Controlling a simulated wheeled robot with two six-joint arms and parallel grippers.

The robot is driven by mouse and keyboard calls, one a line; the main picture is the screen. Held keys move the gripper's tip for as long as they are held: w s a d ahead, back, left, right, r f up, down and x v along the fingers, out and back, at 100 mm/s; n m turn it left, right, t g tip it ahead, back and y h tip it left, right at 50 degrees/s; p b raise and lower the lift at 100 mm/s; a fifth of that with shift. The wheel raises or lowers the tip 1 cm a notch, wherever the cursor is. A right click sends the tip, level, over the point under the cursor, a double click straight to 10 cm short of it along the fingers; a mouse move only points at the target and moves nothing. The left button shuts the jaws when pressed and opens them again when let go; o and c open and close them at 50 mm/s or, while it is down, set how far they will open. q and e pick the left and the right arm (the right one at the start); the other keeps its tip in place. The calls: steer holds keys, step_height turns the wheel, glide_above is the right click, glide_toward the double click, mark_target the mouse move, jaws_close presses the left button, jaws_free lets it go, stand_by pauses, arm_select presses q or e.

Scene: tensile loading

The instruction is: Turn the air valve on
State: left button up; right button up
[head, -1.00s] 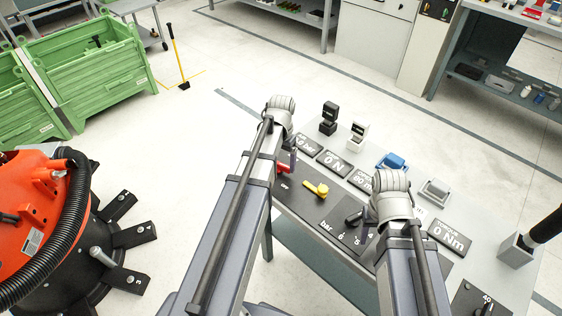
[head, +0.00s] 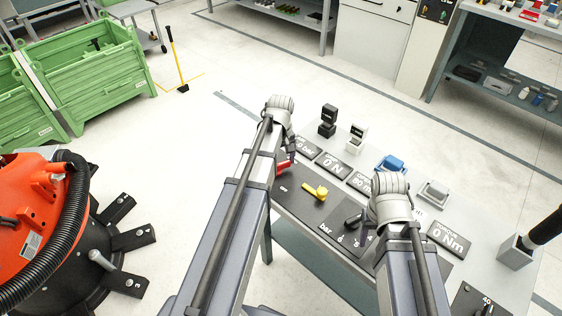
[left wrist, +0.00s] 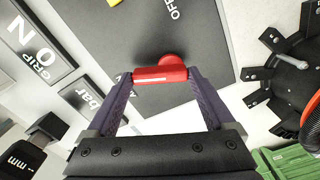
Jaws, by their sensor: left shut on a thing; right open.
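The red air valve lever (left wrist: 160,75) sits on a dark panel and lies across between my left fingers in the left wrist view. My left gripper (left wrist: 163,78) is shut on it, a finger at each end. In the head view the red lever (head: 284,167) shows at the panel's far left edge, just below my left wrist, which hides most of the gripper.
A yellow lever (head: 316,191) and a black lever (head: 353,219) stand on the same panel. Several readout plates and small blocks, including a blue one (head: 391,164), lie behind. An orange and black machine (head: 75,225) stands at left; the floor between is clear.

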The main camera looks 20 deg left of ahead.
mark_target(280, 163)
arm_select(q)
steer(key=shift+w+a+n, duration=0.1)
steer(key=shift+a+n, duration=0.05)
steer(key=shift+n, duration=0.95)
steer(key=shift+a+n, duration=0.1)
steer(key=shift+n, duration=1)
steer(key=o, duration=1.1)
step_height(280, 163, up, 8)
steer(key=p, duration=0.8)
steer(key=shift+f, duration=0.1)
arm_select(e)
step_height(280, 163, up, 8)
steer(key=shift+f, duration=0.15)
